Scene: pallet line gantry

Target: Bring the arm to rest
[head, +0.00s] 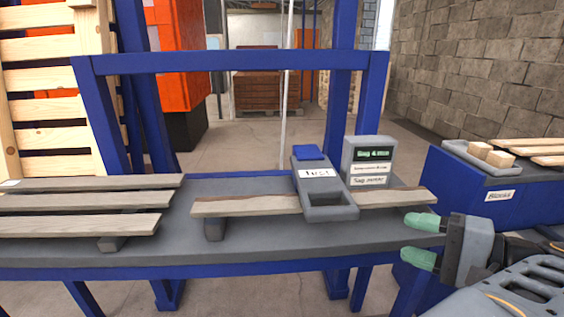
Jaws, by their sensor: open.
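My gripper (422,240) shows at the lower right of the head view, with two green-tipped fingers pointing left. The fingers are apart, with nothing between them. It is at the right end of the grey bench (270,240), by its front edge. Part of my arm runs off the right edge of the view.
Wooden slats (85,200) lie on the bench at left. A grey device with a blue top (318,180) and a labelled grey box (368,160) stand on its right half. A blue gantry frame (220,62) rises behind. A blue cabinet (465,190) holds a tray of wooden blocks.

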